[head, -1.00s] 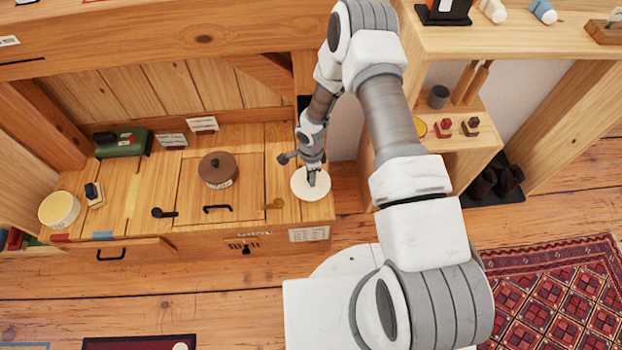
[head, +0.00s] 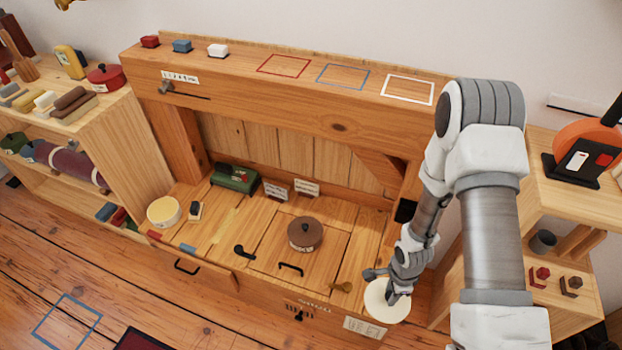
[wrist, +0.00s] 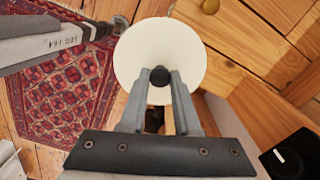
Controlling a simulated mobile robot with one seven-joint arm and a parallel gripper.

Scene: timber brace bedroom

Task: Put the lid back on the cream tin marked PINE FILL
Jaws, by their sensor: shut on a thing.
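My gripper (head: 393,295) is shut on the dark knob (wrist: 160,76) of a round cream lid (head: 384,312). The lid is held at the right front corner of the wooden bench; in the wrist view the lid (wrist: 160,40) appears flat-faced and partly beyond the bench, over the floor and rug. A round cream tin (head: 164,212) stands at the left end of the bench, far from my gripper. Its top looks uncovered, with a pale inside. Any marking on it is too small to read.
A brown lidded pot (head: 305,236) stands mid-bench, between lid and tin. A green box (head: 235,178), small cards (head: 306,188), black handles (head: 290,267) and a small block (head: 195,211) are also on the bench. An upper ledge (head: 340,125) overhangs the back; shelves (head: 560,190) stand at right.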

